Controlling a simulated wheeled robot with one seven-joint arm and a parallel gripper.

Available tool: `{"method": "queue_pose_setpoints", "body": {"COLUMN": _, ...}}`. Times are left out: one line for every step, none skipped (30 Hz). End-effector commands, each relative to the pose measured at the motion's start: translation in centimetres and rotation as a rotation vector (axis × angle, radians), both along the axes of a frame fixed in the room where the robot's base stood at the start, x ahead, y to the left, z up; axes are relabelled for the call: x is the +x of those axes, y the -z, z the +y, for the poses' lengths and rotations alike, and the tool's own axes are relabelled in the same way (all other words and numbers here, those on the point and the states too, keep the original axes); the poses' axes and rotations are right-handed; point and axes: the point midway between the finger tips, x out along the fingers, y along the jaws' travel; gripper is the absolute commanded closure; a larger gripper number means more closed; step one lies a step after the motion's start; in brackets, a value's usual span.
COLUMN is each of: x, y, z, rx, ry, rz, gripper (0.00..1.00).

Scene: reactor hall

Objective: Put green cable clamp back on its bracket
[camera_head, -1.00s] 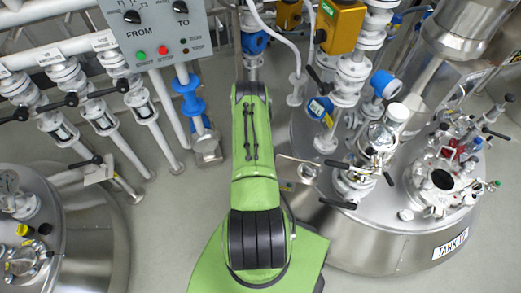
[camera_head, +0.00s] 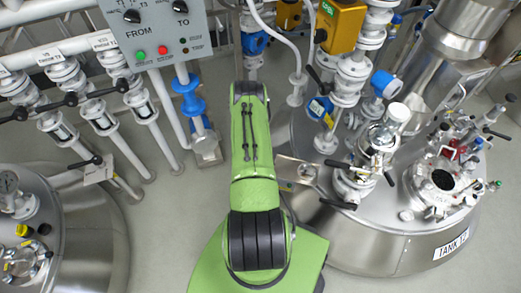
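My green arm (camera_head: 252,140) stands upright through the middle of the head view. I cannot make out my gripper; it does not show clearly past the arm. I cannot identify a green cable clamp or its bracket in this view. A very small green part (camera_head: 495,185) shows at the right edge of the tank fittings, but it is too small to name.
A steel tank (camera_head: 375,245) labelled "TANK 17" or similar, crowded with valves and pipes, stands close on the right. Another tank (camera_head: 90,240) is at lower left. A FROM/TO control panel (camera_head: 155,30) hangs upper left. Open floor (camera_head: 165,225) lies left of my arm.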

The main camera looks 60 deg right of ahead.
Motion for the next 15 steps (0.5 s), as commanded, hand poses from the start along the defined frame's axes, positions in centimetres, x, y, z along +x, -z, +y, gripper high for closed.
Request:
{"method": "queue_pose_setpoints", "body": {"x": 0.01, "y": 0.16, "z": -0.01, "rx": 0.000, "ry": 0.000, "rz": 0.000, "gripper": 0.60}}
{"method": "queue_pose_setpoints", "body": {"x": 0.01, "y": 0.21, "z": -0.01, "rx": 0.000, "ry": 0.000, "rz": 0.000, "gripper": 0.60}}
{"method": "queue_pose_setpoints", "body": {"x": 0.01, "y": 0.27, "z": -0.01, "rx": 0.000, "ry": 0.000, "rz": 0.000, "gripper": 0.60}}
{"method": "queue_pose_setpoints", "body": {"x": 0.01, "y": 0.32, "z": -0.01, "rx": 0.000, "ry": 0.000, "rz": 0.000, "gripper": 0.60}}
{"method": "queue_pose_setpoints", "body": {"x": 0.01, "y": 0.36, "z": -0.02, "rx": 0.000, "ry": 0.000, "rz": 0.000, "gripper": 0.60}}
{"method": "queue_pose_setpoints", "body": {"x": 0.01, "y": 0.43, "z": -0.01, "rx": 0.000, "ry": 0.000, "rz": 0.000, "gripper": 0.60}}
{"method": "queue_pose_setpoints", "body": {"x": 0.01, "y": 0.46, "z": -0.01, "rx": 0.000, "ry": 0.000, "rz": 0.000, "gripper": 0.60}}
{"method": "queue_pose_setpoints", "body": {"x": 0.01, "y": 0.51, "z": -0.01, "rx": 0.000, "ry": 0.000, "rz": 0.000, "gripper": 0.60}}
{"method": "queue_pose_setpoints", "body": {"x": 0.01, "y": 0.57, "z": -0.01, "rx": 0.000, "ry": 0.000, "rz": 0.000, "gripper": 0.60}}
{"method": "queue_pose_setpoints", "body": {"x": 0.01, "y": 0.62, "z": -0.01, "rx": 0.000, "ry": 0.000, "rz": 0.000, "gripper": 0.60}}
{"method": "queue_pose_setpoints", "body": {"x": 0.00, "y": 0.66, "z": -0.01, "rx": 0.000, "ry": 0.000, "rz": 0.000, "gripper": 0.60}}
{"method": "queue_pose_setpoints", "body": {"x": 0.00, "y": 0.72, "z": -0.01, "rx": 0.000, "ry": 0.000, "rz": 0.000, "gripper": 0.60}}
{"method": "queue_pose_setpoints", "body": {"x": 0.00, "y": 0.77, "z": -0.02, "rx": 0.000, "ry": 0.000, "rz": 0.000, "gripper": 0.60}}
{"method": "queue_pose_setpoints", "body": {"x": 0.00, "y": 0.82, "z": -0.01, "rx": 0.000, "ry": 0.000, "rz": 0.000, "gripper": 0.60}}
{"method": "queue_pose_setpoints", "body": {"x": 0.00, "y": 0.87, "z": -0.02, "rx": 0.000, "ry": 0.000, "rz": 0.000, "gripper": 0.60}}
